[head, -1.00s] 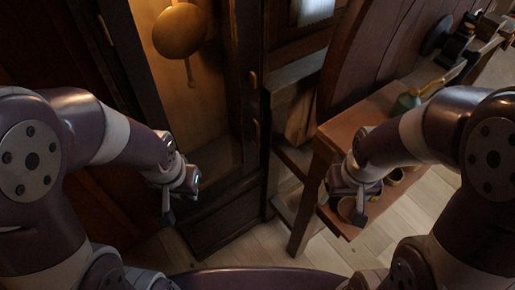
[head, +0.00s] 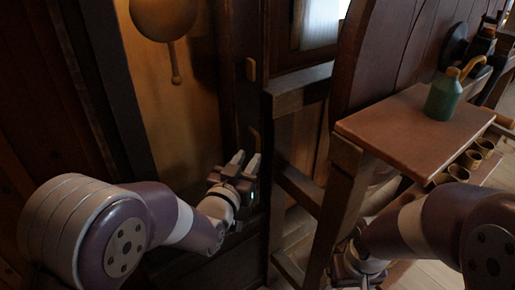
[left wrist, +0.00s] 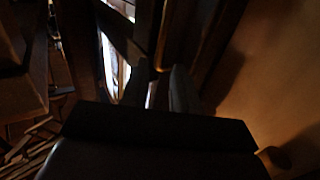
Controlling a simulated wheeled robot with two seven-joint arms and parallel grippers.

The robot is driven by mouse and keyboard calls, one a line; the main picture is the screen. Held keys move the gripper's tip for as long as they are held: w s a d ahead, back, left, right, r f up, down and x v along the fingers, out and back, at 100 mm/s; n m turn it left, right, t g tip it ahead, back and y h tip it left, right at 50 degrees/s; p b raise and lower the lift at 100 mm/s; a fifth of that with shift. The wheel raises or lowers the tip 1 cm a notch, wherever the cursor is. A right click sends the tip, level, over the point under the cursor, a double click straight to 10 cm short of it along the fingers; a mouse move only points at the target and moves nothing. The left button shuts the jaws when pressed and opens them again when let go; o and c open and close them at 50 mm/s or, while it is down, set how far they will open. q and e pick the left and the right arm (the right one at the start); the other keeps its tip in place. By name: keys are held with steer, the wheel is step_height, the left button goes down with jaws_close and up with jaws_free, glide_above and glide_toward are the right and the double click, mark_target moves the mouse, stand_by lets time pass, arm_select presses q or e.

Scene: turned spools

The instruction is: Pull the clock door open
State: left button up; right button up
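The tall dark wooden clock (head: 228,90) stands ahead, with its pendulum (head: 163,15) in a lit golden interior. I cannot tell whether a glass pane covers that interior. Two small brass fittings sit on the right side of its frame, an upper one (head: 251,68) and a lower one (head: 255,138). My left gripper (head: 246,161) points at the frame just below the lower fitting. Its fingers are apart, and the left wrist view (left wrist: 158,88) shows nothing clearly held between them. Contact with the frame is unclear. My right gripper (head: 352,266) hangs low at the bottom, its fingers partly hidden.
A wooden bench (head: 395,130) stands right of the clock. It carries a green bottle (head: 443,98), with several small cups (head: 472,158) on a lower shelf. A large dark round wooden piece (head: 385,50) rises behind it. Bare floor (head: 435,272) shows at lower right.

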mark_target(257, 146)
arm_select(q)
steer(key=x, duration=0.7)
steer(key=shift+w+f, duration=0.1)
jaws_close()
